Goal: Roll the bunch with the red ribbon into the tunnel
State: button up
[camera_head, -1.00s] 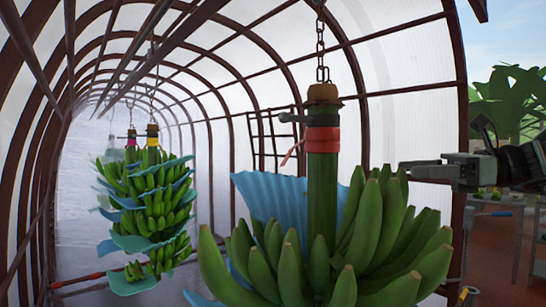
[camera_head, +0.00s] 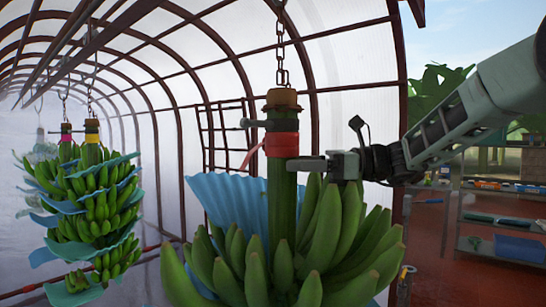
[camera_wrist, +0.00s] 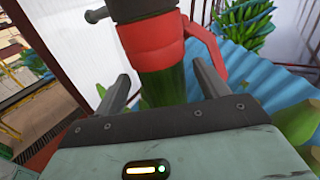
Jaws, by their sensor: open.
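The bunch with the red ribbon (camera_head: 282,145) hangs from a chain in the middle of the head view. Its thick green stem (camera_head: 281,205) is upright above green bananas and a blue sheet. My gripper (camera_head: 292,165) comes from the right, level with the stem just below the ribbon. One finger overlaps the stem's right edge. In the wrist view, the open fingers (camera_wrist: 160,87) stand either side of the stem (camera_wrist: 164,88), with the red ribbon (camera_wrist: 155,42) just beyond. I cannot tell whether they touch it. The tunnel (camera_head: 150,110) of dark hoops and pale sheeting stretches back left.
Other bunches (camera_head: 85,205) with yellow and pink ribbons hang further inside at the left. An overhead rail (camera_head: 95,45) runs into the tunnel. Shelves with blue bins (camera_head: 518,247) stand outside at the right. A dark hoop post (camera_head: 401,110) rises behind my arm.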

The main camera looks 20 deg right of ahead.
aim_at(273, 163)
jog(key=p+x, duration=0.1)
jog(key=x, duration=0.4)
jog(key=shift+w+a, duration=0.15)
jog(key=shift+a, duration=0.15)
